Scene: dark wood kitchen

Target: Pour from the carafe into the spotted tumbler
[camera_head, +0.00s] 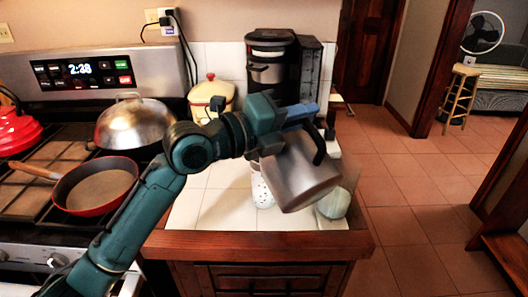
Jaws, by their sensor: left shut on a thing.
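A metallic carafe (300,175) with a dark handle is held tilted over the white tiled counter. My left gripper (307,118) is shut on the carafe at its handle side. The white spotted tumbler (262,192) stands on the counter just left of and partly behind the carafe. Its right side and part of its top are hidden. Whether any liquid is flowing cannot be seen. My right gripper is not in view.
A black coffee maker (270,62) stands at the back of the counter (215,208), beside a cream pot (211,95). A pale green rounded object (335,203) sits at the right edge. The stove with a red pan (95,187) and a domed lid (133,124) is at left.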

